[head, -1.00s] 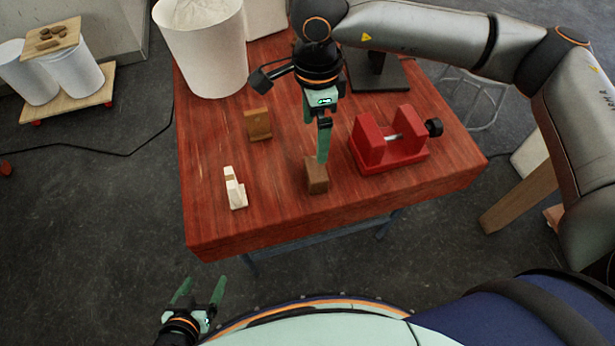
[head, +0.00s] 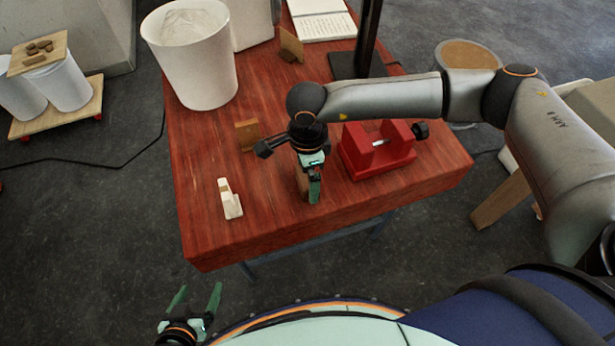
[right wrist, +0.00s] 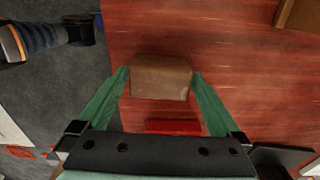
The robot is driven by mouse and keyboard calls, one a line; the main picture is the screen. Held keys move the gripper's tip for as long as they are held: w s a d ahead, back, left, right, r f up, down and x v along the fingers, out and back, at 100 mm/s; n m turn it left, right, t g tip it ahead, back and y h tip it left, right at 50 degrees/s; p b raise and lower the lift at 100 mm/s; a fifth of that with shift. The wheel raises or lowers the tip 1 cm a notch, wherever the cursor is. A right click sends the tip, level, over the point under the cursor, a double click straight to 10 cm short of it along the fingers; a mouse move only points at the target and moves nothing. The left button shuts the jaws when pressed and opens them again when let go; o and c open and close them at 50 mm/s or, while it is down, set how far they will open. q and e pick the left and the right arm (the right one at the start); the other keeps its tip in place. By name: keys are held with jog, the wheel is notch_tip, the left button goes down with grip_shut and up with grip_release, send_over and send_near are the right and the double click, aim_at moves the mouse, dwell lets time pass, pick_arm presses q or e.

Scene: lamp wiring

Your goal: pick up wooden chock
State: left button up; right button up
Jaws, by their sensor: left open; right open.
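The wooden chock, a small brown block, stands near the front edge of the red-brown table (head: 265,230). In the head view the chock (head: 301,184) is mostly hidden behind my right gripper (head: 311,196). In the right wrist view the chock (right wrist: 160,77) lies between the two green fingertips, which stand open on either side of it. A thin gap seems to show at each side. My left gripper (head: 197,297) is open and empty, low in front of the table, away from the chock.
A pale notched block (head: 229,199) lies to the left. Another wooden block (head: 246,135) stands behind. A white bucket (head: 195,60) and a dark stand (head: 360,60) are at the back.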

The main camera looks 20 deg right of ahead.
jog(key=shift+f, duration=0.55)
jog(key=c, duration=1.1)
jog(key=shift+r, duration=0.15)
jog(key=shift+c, duration=0.2)
